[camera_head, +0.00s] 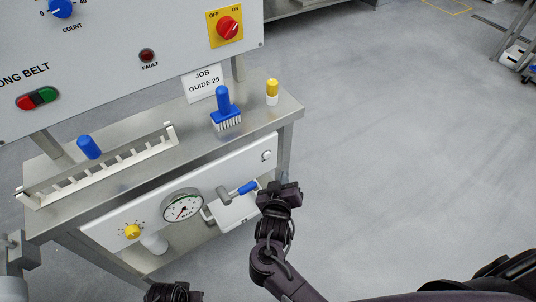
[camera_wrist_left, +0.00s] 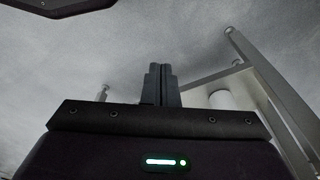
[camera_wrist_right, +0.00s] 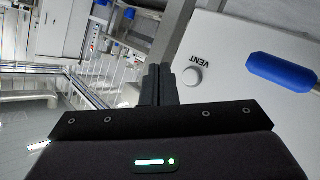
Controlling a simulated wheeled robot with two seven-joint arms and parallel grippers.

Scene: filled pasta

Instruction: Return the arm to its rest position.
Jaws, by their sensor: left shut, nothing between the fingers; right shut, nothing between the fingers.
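My right gripper (camera_head: 281,193) is in front of the right end of the station's lower panel, close to the blue-handled lever. In the right wrist view its fingers (camera_wrist_right: 160,84) are shut together with nothing between them. My left gripper (camera_head: 173,292) shows only in part at the bottom edge of the head view. In the left wrist view its fingers (camera_wrist_left: 161,84) are shut and empty, with grey floor and a table frame beyond them.
The lower panel (camera_head: 215,175) carries a gauge (camera_head: 182,206), a yellow knob (camera_head: 132,231), a blue lever handle (camera_head: 247,187) and a vent button (camera_wrist_right: 191,77). A blue brush (camera_head: 223,101) and a yellow-capped bottle (camera_head: 272,92) stand on the steel shelf. The floor at right is open.

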